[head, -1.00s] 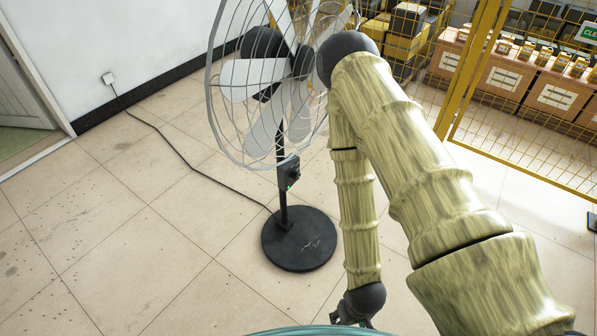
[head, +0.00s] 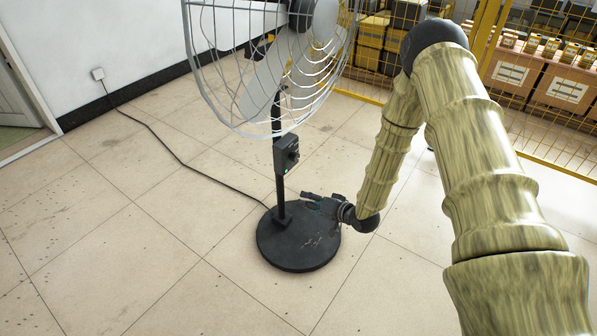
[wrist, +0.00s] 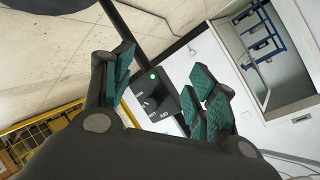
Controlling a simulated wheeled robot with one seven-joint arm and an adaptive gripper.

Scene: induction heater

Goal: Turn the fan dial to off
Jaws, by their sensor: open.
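The pedestal fan (head: 275,60) stands on a round black base (head: 275,258). Its dark control box (head: 284,155) sits on the pole below the cage, with the dial (head: 293,154) on its right side. In the wrist view the control box (wrist: 150,98) shows a lit green light and small white markings around the dial; the dial's exact setting is too small to tell. My gripper (head: 312,199) is open and empty, below and to the right of the box in the head view. In the wrist view its teal-padded fingers (wrist: 164,92) frame the box, apparently without touching it.
A black cable (head: 170,150) runs over the floor from the base to a wall socket (head: 98,74). A yellow mesh fence (head: 545,140) with boxes behind it stands at the back right. The tiled floor around the fan is mostly clear.

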